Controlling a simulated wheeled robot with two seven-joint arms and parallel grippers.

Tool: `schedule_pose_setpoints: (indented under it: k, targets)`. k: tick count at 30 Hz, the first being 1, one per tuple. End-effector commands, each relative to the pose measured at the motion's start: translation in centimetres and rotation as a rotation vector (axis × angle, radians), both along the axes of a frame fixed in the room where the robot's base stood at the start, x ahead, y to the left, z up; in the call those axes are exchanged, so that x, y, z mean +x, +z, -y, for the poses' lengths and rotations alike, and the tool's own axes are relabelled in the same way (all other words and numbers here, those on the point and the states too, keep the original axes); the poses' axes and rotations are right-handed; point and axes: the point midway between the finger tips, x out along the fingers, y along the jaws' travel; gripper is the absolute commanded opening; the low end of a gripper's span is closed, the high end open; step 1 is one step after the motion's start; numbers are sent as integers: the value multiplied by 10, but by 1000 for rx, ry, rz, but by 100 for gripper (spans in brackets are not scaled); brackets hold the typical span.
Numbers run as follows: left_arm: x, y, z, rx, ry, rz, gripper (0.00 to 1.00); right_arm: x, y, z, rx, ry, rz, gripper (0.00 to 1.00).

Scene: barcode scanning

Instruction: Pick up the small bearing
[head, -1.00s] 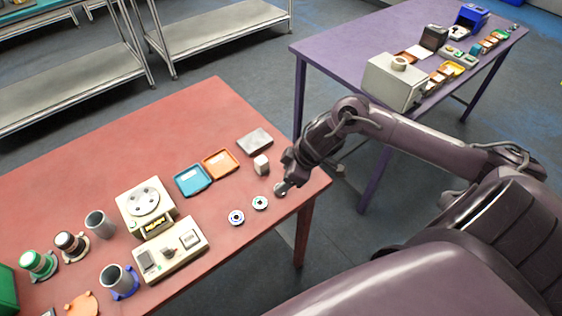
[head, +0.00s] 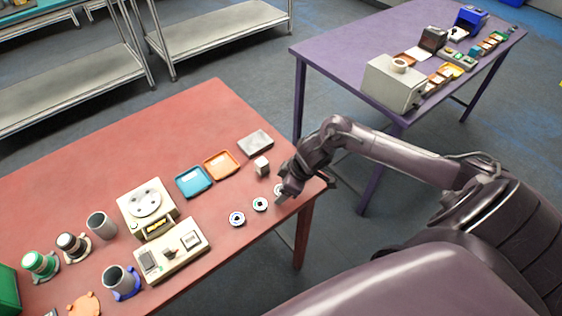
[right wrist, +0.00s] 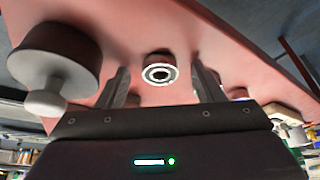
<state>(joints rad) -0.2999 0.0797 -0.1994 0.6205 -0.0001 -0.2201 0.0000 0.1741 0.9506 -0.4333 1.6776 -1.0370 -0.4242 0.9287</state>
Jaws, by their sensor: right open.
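Several ring-shaped bearings lie in a row near the right edge of the red table. The left one (head: 237,219) looks slightly larger than the middle one (head: 260,204). The right one (head: 279,190) is partly hidden by my right gripper (head: 285,195), which is low over that corner. In the right wrist view my right gripper (right wrist: 161,88) is open and empty. A bearing (right wrist: 160,73), a dark centre with a white ring, shows between and beyond its fingers. I cannot tell for sure which bearing is the small one. My left gripper is not in view.
A small pale block (head: 262,166), a grey box (head: 255,143), an orange tray (head: 221,165) and a blue tray (head: 194,181) stand behind the bearings. A scale-like device (head: 147,204) and a beige panel (head: 172,250) are to the left. A purple table (head: 345,50) stands beyond.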

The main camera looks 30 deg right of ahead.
Motion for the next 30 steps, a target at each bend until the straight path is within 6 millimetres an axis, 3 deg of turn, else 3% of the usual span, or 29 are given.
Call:
schedule_pose_setpoints:
  k: [2, 12, 23, 30]
  targets:
    - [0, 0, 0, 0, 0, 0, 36, 0, 0, 0, 0, 0, 0, 56]
    - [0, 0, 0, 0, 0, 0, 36, 0, 0, 0, 0, 0, 0, 12]
    - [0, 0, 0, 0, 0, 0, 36, 1, 7, 0, 1, -1, 3, 12]
    - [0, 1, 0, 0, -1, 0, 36, 2, 42, 0, -2, 2, 8, 12]
